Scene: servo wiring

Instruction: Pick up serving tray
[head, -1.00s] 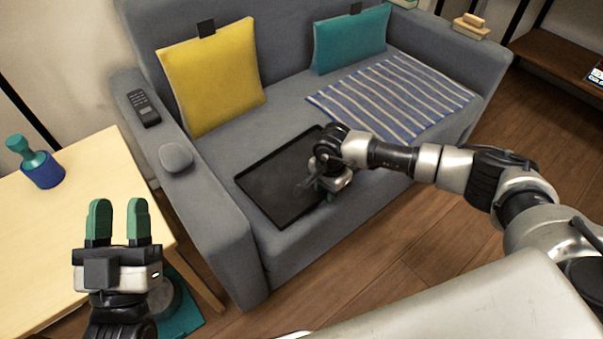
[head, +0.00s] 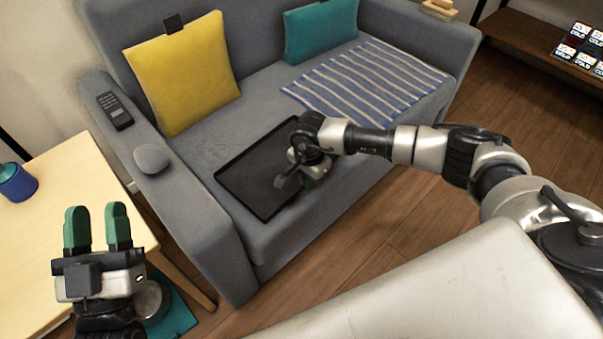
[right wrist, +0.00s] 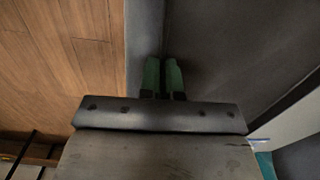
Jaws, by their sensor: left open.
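The serving tray (head: 245,180) is a flat black rectangle with a low rim. It lies on the grey sofa seat near its left arm in the head view. My right gripper (head: 305,172) is at the tray's right edge, its fingers largely hidden by the wrist. In the right wrist view, the green fingers (right wrist: 163,76) are close together on the edge of the dark tray (right wrist: 235,55), one on each side of its rim.
The sofa (head: 185,205) holds a yellow cushion (head: 185,70), a teal cushion (head: 322,28) and a striped blanket (head: 365,82). A remote (head: 114,110) lies on its left arm. The pale table (head: 75,180) stands at left. Open wooden floor (head: 400,215) lies in front.

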